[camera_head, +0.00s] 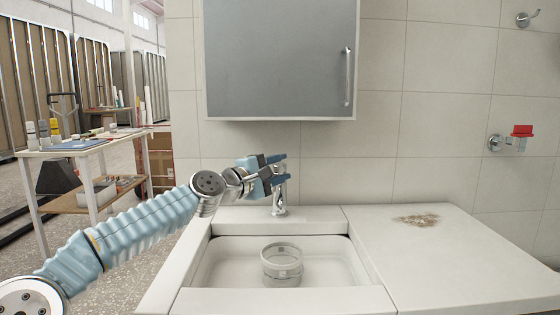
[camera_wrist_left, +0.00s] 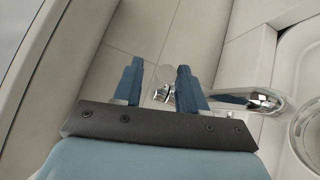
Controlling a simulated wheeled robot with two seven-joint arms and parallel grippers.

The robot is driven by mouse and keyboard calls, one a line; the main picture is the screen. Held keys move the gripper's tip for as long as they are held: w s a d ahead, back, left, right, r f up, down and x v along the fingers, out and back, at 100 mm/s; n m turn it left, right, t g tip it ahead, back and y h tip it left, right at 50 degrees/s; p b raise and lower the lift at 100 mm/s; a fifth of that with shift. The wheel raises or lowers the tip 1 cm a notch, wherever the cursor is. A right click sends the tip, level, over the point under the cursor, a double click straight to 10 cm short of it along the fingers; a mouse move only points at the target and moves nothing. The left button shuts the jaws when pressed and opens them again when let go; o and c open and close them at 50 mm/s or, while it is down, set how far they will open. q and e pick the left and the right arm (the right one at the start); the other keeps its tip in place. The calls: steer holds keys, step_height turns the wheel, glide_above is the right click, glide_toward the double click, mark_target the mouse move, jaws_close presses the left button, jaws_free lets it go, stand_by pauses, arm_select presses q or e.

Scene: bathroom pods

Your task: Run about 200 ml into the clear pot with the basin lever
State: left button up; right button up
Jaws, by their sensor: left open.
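The clear pot (camera_head: 282,265) stands upright in the white basin (camera_head: 225,262), below and in front of the chrome tap (camera_head: 280,204). Its rim also shows at the right edge of the left wrist view (camera_wrist_left: 304,130). No water stream is visible. My left gripper (camera_head: 279,169) is open at the top of the tap and hides most of the lever. In the left wrist view, a chrome part of the tap (camera_wrist_left: 163,95) shows between the two blue fingers, and the spout (camera_wrist_left: 250,98) points right. I cannot tell whether the fingers touch the lever. My right gripper is out of view.
A grey cabinet (camera_head: 278,55) hangs on the tiled wall above the tap. The white counter (camera_head: 450,262) right of the basin is clear except for a brown stain (camera_head: 416,220). A wall valve with a red handle (camera_head: 522,131) is at far right. A workbench (camera_head: 85,146) stands at left.

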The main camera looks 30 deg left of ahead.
arm_select(q)
steer(key=shift+w+d, duration=0.1)
steer(key=shift+w, duration=0.15)
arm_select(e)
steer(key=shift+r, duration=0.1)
arm_select(q)
jaws_close()
